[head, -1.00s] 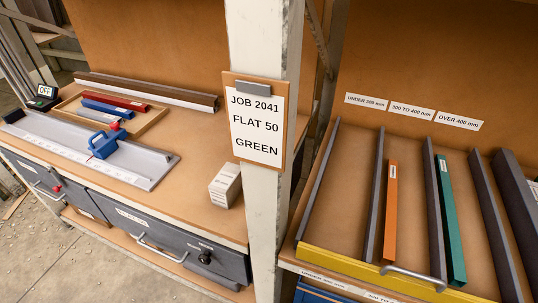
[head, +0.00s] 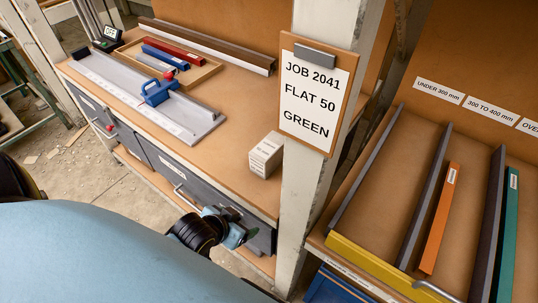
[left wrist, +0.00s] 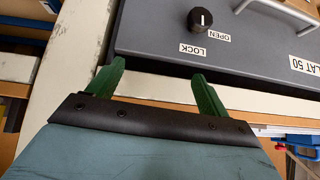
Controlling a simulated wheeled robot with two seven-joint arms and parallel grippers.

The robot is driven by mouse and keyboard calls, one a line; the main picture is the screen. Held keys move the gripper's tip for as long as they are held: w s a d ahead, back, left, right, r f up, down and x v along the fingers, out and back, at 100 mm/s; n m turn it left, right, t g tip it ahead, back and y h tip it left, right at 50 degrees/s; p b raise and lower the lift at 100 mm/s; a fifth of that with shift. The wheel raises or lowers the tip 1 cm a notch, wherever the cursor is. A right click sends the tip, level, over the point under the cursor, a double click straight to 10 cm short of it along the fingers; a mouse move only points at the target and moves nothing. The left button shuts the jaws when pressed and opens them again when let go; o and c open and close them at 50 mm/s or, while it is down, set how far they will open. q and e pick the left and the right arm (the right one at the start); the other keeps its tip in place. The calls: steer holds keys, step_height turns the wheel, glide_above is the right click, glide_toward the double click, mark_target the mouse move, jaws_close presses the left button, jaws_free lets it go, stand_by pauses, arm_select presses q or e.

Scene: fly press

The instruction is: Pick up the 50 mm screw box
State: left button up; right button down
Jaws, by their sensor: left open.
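A small pale box (head: 266,155) with print on its sides stands on the wooden bench top, left of the white post; I cannot read its print. A grey drawer front shows close up in the left wrist view (left wrist: 225,45), with a "FLAT 50" label at its right. My left gripper (head: 242,237) is below the bench edge, in front of the drawers and apart from the box. Its green fingers are spread and empty in the left wrist view (left wrist: 159,74). My right gripper is out of view.
A black knob (left wrist: 200,19) with OPEN and LOCK labels sits on the drawer front. A sign (head: 310,95) reading "JOB 2041 FLAT 50 GREEN" hangs on the post (head: 300,195). A metal jig (head: 190,118) and a tray (head: 205,75) of coloured bars occupy the bench's left.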

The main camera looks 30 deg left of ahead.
arm_select(q)
step_height(320, 180, up, 9)
steer(key=w+t, duration=0.3)
steer(key=t, duration=0.4)
glide_toward(268, 146)
steer(key=shift+h, duration=0.5)
steer(key=x, duration=0.3)
steer(key=a+b+x, duration=0.1)
steer(key=x, duration=0.1)
steer(key=shift+w, duration=0.15)
steer(key=shift+d+b+x, duration=0.2)
steer(key=shift+b+x, duration=0.3)
steer(key=shift+x, duration=2.15)
steer(key=shift+f, duration=0.15)
steer(key=shift+c, duration=0.5)
steer(key=c, duration=1.2)
steer(key=shift+c, duration=0.4)
